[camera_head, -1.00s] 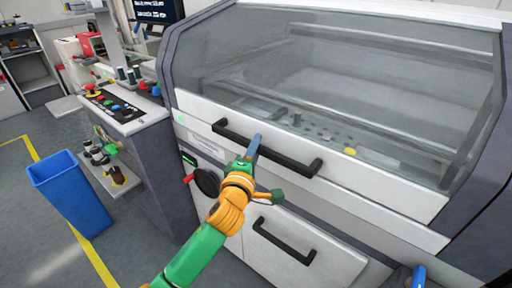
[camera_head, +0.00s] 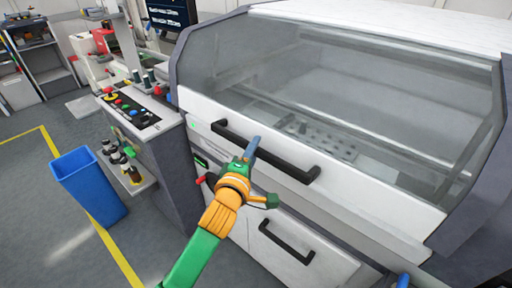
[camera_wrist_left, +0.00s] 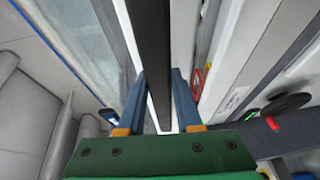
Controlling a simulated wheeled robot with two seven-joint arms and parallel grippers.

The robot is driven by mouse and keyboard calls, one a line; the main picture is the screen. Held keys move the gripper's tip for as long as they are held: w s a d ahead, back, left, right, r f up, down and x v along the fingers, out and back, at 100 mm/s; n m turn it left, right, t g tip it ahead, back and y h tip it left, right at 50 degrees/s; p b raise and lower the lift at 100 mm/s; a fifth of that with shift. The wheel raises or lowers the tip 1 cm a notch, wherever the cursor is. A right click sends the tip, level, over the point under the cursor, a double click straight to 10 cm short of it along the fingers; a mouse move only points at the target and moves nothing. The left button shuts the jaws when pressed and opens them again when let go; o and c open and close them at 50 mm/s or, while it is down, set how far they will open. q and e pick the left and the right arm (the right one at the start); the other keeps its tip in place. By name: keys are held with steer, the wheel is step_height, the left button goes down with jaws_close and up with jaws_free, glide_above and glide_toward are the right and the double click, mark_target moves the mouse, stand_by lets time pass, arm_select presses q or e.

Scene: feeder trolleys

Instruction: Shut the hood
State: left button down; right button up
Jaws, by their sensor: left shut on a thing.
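The hood (camera_head: 345,189) is a clear, grey-tinted cover with a white front frame on the large machine. It is down low over the machine's bed; I cannot tell whether its lower edge touches the body. A black bar handle (camera_head: 290,168) runs along its front. My left gripper (camera_head: 254,148) is shut on this handle, left of its middle. In the left wrist view the dark bar (camera_wrist_left: 155,60) runs between the two blue fingers (camera_wrist_left: 160,102). My right gripper is not clearly seen.
A drawer with a black handle (camera_head: 285,243) is below the hood. To the left are a control panel (camera_head: 138,112) with coloured buttons, a small shelf of bottles (camera_head: 132,180) and a blue bin (camera_head: 88,187). A small blue piece (camera_head: 403,281) shows at the bottom edge.

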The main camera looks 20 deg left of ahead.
arm_select(q)
steer(key=shift+r, duration=0.1)
steer(key=c, duration=0.6)
jaws_free()
steer(key=shift+w, duration=0.1)
steer(key=s+b, duration=0.1)
steer(key=s, duration=0.6)
steer(key=shift+d+b, duration=0.15)
steer(key=shift+b, duration=0.15)
steer(key=shift+r, duration=0.1)
